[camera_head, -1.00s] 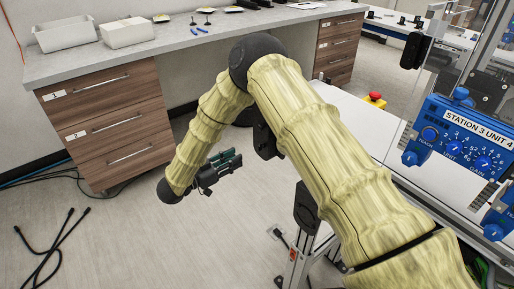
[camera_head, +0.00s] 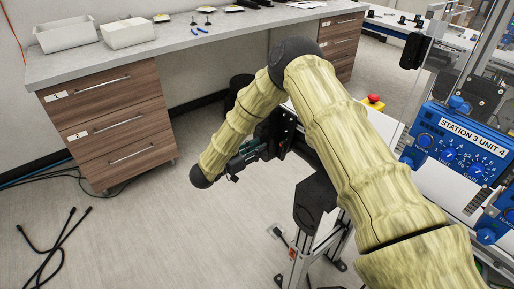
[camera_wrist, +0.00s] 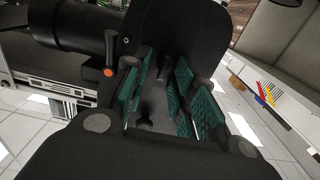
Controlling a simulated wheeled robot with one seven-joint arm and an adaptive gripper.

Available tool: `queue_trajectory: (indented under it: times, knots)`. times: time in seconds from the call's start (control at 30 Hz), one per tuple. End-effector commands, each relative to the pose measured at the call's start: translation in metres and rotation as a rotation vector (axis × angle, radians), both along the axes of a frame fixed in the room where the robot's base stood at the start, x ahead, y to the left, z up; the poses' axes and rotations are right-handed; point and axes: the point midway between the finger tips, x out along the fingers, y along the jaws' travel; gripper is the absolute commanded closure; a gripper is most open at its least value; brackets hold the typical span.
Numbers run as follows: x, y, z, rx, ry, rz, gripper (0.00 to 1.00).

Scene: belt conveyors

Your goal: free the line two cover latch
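My gripper (camera_wrist: 160,95) shows in the wrist view with green ridged finger pads spread apart. In the head view my gripper (camera_head: 244,160) is low beside dark parts (camera_head: 283,132) near the white conveyor frame, partly hidden by my arm. No latch label is readable.
A red emergency button (camera_head: 374,100) sits behind my arm. A grey bench (camera_head: 180,48) with wooden drawers stands at the back left. Black cables (camera_head: 50,245) lie on otherwise open floor.

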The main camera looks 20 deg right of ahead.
Motion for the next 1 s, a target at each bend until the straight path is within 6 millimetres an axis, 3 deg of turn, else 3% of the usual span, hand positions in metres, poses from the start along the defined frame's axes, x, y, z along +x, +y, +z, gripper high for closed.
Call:
queue_trajectory:
  times: [0.27,0.43,1.0]
  knots:
    - [0.0005,-0.0011,-0.0004,0.0,0.0,0.001,0.73]
    - [0.0005,-0.0008,-0.0004,0.0,0.0,0.001,1.0]
    - [0.002,0.0006,0.0011,-0.044,0.118,0.002,1.0]
